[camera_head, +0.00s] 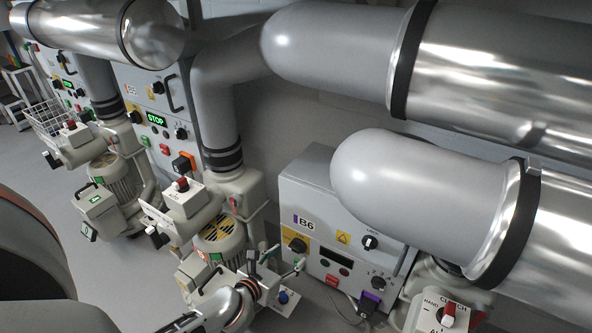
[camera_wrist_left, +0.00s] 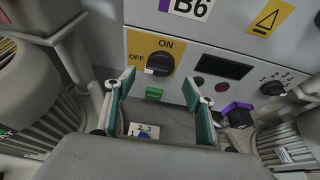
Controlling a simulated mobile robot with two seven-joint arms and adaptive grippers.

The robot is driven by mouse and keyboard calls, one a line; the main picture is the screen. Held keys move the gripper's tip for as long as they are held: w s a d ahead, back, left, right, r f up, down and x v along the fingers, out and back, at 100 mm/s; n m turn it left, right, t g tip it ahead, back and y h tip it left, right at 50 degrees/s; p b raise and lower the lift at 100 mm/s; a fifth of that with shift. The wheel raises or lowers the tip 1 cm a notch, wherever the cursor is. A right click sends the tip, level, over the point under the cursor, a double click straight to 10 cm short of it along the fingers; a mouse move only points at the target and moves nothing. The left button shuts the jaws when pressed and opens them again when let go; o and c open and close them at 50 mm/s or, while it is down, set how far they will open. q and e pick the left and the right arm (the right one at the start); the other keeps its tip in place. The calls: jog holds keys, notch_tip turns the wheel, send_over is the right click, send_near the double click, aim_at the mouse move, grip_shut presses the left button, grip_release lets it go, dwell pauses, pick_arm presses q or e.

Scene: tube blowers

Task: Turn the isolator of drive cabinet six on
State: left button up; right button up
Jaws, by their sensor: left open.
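Drive cabinet B6 (camera_head: 325,205) is a grey box at centre right in the head view. Its isolator (camera_head: 297,244) is a black rotary knob on a yellow plate at the cabinet's left side. In the left wrist view the isolator knob (camera_wrist_left: 160,64) sits at the top centre, with OFF at its left and ON above; I cannot tell exactly where it points. The cabinet's display (camera_wrist_left: 206,66) is dark. My left gripper (camera_head: 273,268) is open, its teal-padded fingers (camera_wrist_left: 158,88) spread just below the knob, apart from it and empty. My right gripper is not in view.
Large grey pipes (camera_head: 420,190) cover the cabinet's right part. A blower (camera_head: 220,235) stands close left of the cabinet.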

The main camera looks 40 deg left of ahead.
aim_at(295, 251)
pick_arm(q)
jog(key=shift+b+x, duration=0.55)
jog(key=shift+x, duration=1.65)
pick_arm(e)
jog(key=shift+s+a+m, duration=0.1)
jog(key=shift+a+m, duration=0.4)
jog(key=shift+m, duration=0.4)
pick_arm(q)
jog(key=shift+s, duration=0.1)
jog(key=c, duration=1.1)
